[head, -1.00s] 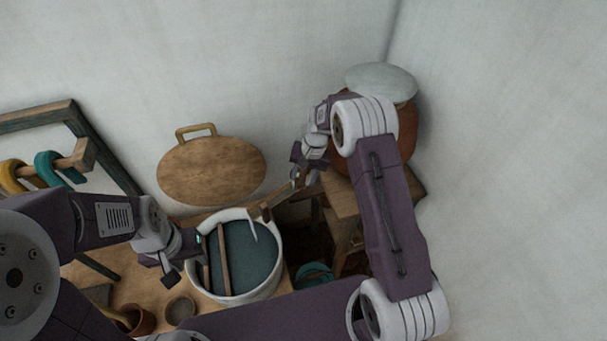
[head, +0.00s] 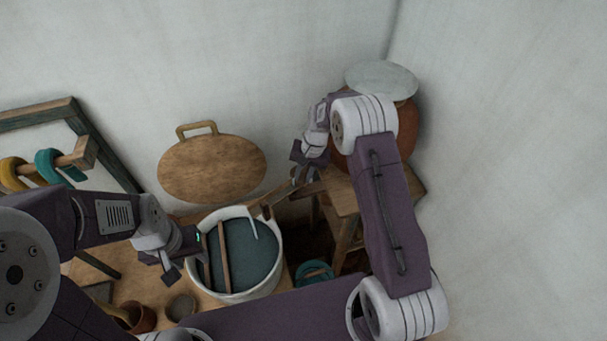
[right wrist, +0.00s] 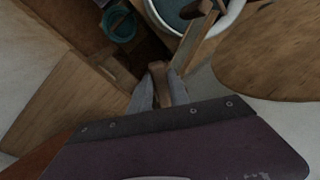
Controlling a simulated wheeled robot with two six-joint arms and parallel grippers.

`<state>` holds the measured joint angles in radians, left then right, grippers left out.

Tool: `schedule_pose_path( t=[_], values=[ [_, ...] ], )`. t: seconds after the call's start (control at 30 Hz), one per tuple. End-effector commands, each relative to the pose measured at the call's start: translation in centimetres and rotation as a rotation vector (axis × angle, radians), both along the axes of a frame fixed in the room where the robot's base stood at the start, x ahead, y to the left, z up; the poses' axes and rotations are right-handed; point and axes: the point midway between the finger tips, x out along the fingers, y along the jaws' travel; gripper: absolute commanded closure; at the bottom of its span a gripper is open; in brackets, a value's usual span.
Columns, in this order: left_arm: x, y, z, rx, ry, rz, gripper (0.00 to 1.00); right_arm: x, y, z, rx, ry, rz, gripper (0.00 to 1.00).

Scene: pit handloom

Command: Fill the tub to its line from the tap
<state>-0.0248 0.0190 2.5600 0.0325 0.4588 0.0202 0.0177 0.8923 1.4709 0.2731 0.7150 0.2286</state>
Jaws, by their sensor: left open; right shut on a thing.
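The spout also shows in the right wrist view (right wrist: 193,43). My right gripper (head: 299,178) is shut on a small brown wooden piece (right wrist: 158,72), apparently the tap's handle, by the clay jar (head: 407,140). My left gripper (head: 188,262) is open and empty beside the tub's left rim.
A round wooden lid (head: 212,172) leans on the wall behind the tub. The jar, capped by a pale cover (head: 381,80), stands on a wooden stool (head: 345,200). A teal-rimmed vessel (head: 314,272) sits low right of the tub. A small bowl (head: 180,307) stands front left.

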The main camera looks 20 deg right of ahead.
Motion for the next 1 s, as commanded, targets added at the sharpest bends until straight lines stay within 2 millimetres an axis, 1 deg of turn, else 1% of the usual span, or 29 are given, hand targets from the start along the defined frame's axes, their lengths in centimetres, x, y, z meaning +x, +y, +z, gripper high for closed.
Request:
schedule_pose_path(
  t=[0.87, 0.93, 1.0],
  values=[
    [0.0, 0.0, 0.01, 0.0, 0.0, 0.0, 0.56, 0.1, -0.03, 0.08, 0.0, -0.003, -0.001, 1.0],
    [0.0, 0.0, -0.11, 0.0, 0.0, 0.0, 0.56, 0.09, -0.14, 0.02, 0.0, -0.003, 0.01, 1.0],
    [0.0, 0.0, -0.5, 0.0, 0.0, 0.0, 0.56, -0.02, -0.56, -0.13, 0.0, -0.003, 0.059, 1.0]
  ],
)
